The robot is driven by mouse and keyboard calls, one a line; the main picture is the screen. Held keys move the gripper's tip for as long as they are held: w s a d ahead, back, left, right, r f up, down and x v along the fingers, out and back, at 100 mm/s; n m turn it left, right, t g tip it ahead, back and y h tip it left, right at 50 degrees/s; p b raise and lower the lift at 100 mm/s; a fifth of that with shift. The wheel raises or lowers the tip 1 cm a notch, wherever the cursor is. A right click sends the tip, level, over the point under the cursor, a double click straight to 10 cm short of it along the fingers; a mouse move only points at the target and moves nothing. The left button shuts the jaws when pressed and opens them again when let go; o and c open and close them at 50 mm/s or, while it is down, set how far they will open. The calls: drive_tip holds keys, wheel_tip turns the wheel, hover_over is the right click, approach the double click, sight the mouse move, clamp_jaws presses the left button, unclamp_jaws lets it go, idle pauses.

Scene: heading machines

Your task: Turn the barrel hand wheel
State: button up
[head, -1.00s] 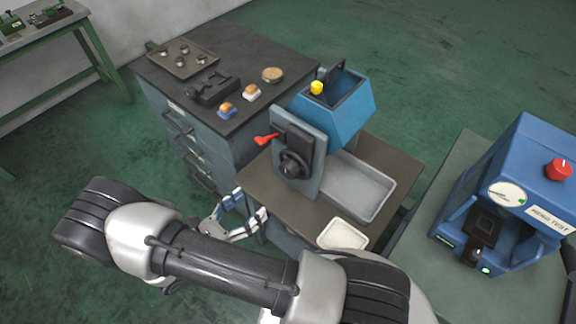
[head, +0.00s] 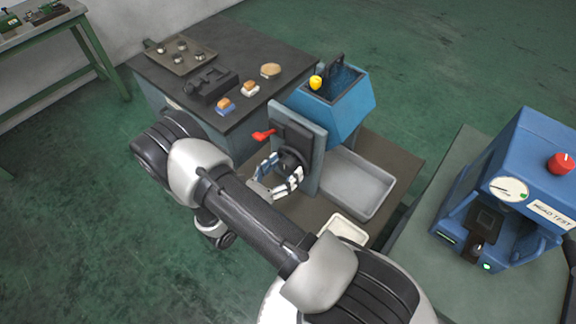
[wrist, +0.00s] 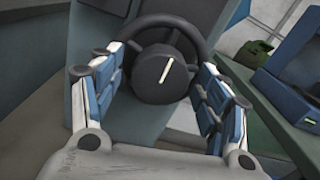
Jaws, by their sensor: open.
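The barrel hand wheel is a black wheel (head: 291,158) with a thick round hub on the front plate of the blue barrel machine (head: 345,103). In the wrist view the wheel (wrist: 160,72) fills the upper middle, with a pale line mark on its hub. My gripper (head: 280,177) is at the wheel in the head view, partly covering it. In the wrist view my gripper (wrist: 160,80) has its fingers spread on either side of the hub, overlapping the rim at left and right. I cannot tell whether the fingers touch the wheel.
A red lever (head: 264,135) sticks out left of the wheel. A grey tray (head: 362,185) and a small white tray (head: 345,230) lie on the machine's stand. A dark-topped cabinet (head: 255,50) stands behind. A blue tester (head: 515,190) stands at right.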

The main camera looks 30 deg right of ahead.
drive_tip(key=shift+x, duration=0.95)
drive_tip(key=c, duration=1.1)
